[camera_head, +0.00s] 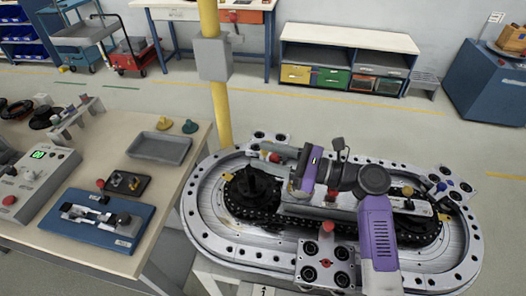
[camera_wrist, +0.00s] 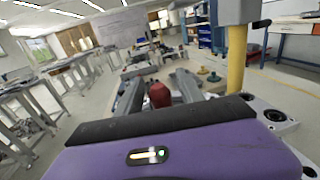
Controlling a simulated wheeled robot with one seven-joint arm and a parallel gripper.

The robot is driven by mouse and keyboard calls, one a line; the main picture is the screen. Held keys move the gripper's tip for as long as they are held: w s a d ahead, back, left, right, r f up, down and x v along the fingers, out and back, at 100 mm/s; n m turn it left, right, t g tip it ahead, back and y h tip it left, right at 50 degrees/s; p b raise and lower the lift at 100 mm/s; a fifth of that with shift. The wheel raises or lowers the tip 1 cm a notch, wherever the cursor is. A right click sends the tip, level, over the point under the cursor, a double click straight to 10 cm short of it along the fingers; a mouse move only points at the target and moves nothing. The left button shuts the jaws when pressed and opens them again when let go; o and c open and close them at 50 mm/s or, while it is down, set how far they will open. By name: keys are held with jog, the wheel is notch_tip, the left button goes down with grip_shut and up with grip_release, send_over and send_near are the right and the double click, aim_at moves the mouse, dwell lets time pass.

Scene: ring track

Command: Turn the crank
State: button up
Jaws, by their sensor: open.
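The crank shows as a red grip (camera_wrist: 159,94) between the two grey fingers of my gripper (camera_wrist: 158,80) in the wrist view. In the head view the red grip (camera_head: 272,157) is mostly covered by the fingers, above a black hub (camera_head: 254,184) at the left end of the ring track (camera_head: 205,215). My gripper (camera_head: 264,152) reaches leftward over that end and is open, with a finger on either side of the grip. I cannot tell whether either finger touches it. The crank arm below is hidden.
A yellow post (camera_head: 221,115) with a grey box (camera_head: 212,57) stands close behind the track. A workbench at left holds a grey tray (camera_head: 160,147), a blue fixture (camera_head: 92,222) and a control box (camera_head: 38,180). A red knob (camera_head: 327,227) stands on the track's front block.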

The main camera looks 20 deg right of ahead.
jog(key=shift+w+a, duration=0.35)
jog(key=shift+a, duration=0.05)
jog(key=shift+c, duration=0.3)
grip_shut()
dwell(1.0)
